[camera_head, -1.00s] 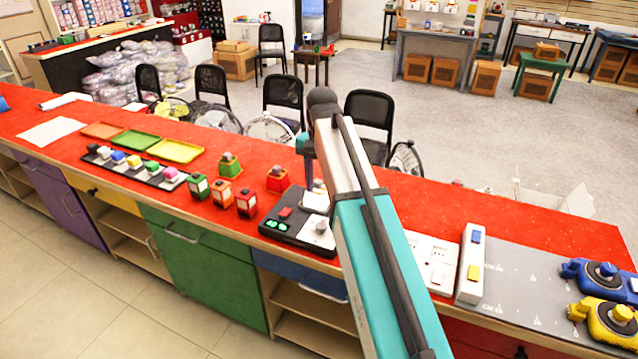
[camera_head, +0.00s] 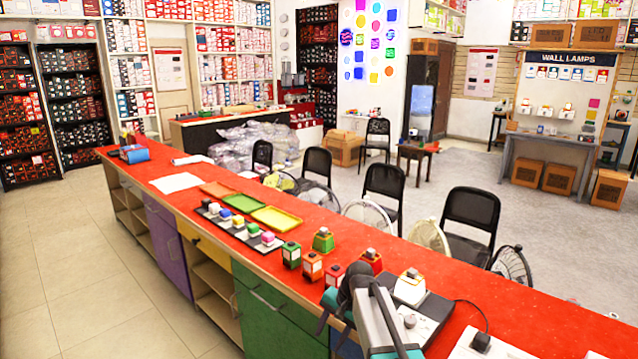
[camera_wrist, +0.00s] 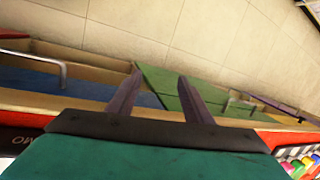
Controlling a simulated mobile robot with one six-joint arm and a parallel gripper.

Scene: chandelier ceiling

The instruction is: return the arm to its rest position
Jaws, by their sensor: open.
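My arm (camera_head: 388,315) shows at the bottom of the head view, low over the front edge of the red counter (camera_head: 455,288). Its near links hide part of the control panel behind them. My gripper (camera_wrist: 160,78) shows in the wrist view with its two dark fingers apart and nothing between them. It points down past the counter's front, with cabinet fronts and the tiled floor (camera_wrist: 190,35) beyond the fingers.
The tiled floor (camera_head: 90,255) at left is clear.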

